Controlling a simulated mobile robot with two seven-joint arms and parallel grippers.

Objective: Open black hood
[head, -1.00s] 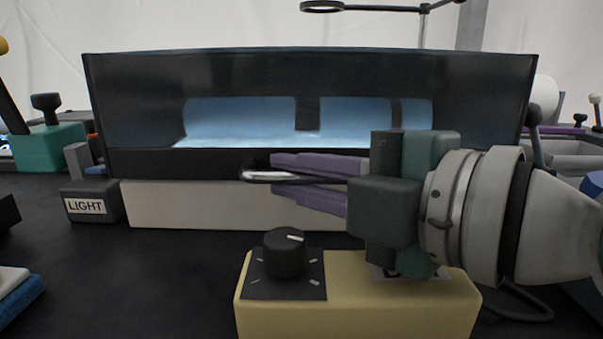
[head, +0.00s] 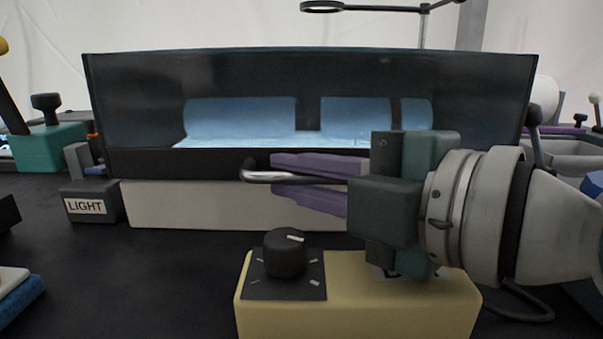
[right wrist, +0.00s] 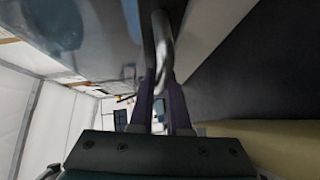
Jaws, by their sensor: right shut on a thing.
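The black hood (head: 310,75) stands at the centre of the head view, with a dark see-through front and a lit bluish inside. Its front panel is down, meeting the pale base (head: 220,205). A metal bar handle (head: 256,176) sticks out low on the front. My right gripper (head: 280,178), with purple fingers, comes in from the right and is shut on the handle. In the right wrist view the handle (right wrist: 162,45) runs between the fingertips (right wrist: 160,88). Part of the handle is hidden by the fingers. My left gripper is not in view.
A yellow box (head: 360,305) with a black knob (head: 285,252) stands in front, right under my right gripper. A box marked LIGHT (head: 92,203) stands left of the hood. A teal box (head: 48,147) is at far left.

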